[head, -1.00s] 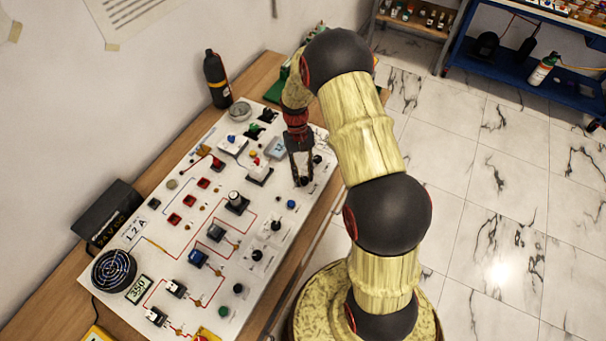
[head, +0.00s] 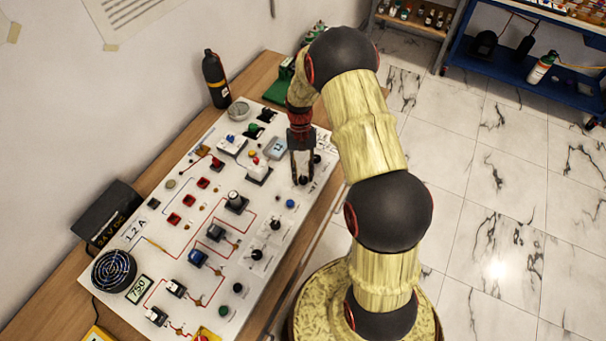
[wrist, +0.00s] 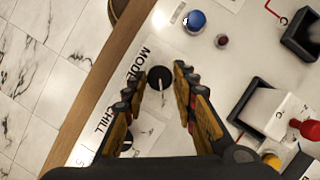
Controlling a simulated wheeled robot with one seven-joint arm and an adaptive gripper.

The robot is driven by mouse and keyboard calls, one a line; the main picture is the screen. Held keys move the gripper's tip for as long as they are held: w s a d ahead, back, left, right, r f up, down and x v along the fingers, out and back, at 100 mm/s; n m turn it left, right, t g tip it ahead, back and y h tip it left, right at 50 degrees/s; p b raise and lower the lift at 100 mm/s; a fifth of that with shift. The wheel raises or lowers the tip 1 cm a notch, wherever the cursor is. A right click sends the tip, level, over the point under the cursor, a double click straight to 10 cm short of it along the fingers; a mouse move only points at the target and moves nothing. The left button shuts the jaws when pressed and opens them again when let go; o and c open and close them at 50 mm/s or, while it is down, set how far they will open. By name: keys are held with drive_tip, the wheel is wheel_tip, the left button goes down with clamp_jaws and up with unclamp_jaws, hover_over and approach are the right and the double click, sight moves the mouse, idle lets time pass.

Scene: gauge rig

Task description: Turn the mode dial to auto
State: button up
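The mode dial (wrist: 159,78) is a round black knob with a white pointer line, beside the printed word MODE on the white panel. The pointer runs roughly up and down in the wrist view. My gripper (wrist: 158,74) is open, with one finger on each side of the dial and narrow gaps showing. In the head view my gripper (head: 302,180) reaches down to the near right edge of the panel, largely hiding the dial. The word CHILL is partly readable near the left finger. I cannot see an auto label.
The white panel (head: 180,255) holds several switches and knobs. A white block with a red knob (wrist: 308,129) is to the right. A display (head: 139,290) reads 750.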

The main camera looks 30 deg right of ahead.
drive_tip(key=o, duration=0.3)
drive_tip(key=v, duration=1.2)
drive_tip(key=shift+d+f, duration=0.1)
idle(0.3)
drive_tip(key=shift+s+a+r+n+t+h+b, duration=0.25)
drive_tip(key=shift+s+a+r+n+t+b, duration=0.5)
drive_tip(key=shift+s+a+r+t+b, duration=1.9)
drive_tip(key=shift+s+a+r+n+t+h+b, duration=0.3)
drive_tip(key=shift+s+a+r+n+t+b, duration=0.65)
drive_tip(key=shift+s+r, duration=3.3)
drive_tip(key=shift+s+a+r+n+t+h+b, duration=0.4)
drive_tip(key=shift+s+a+r+t+b, duration=1.4)
drive_tip(key=shift+s, duration=3.7)
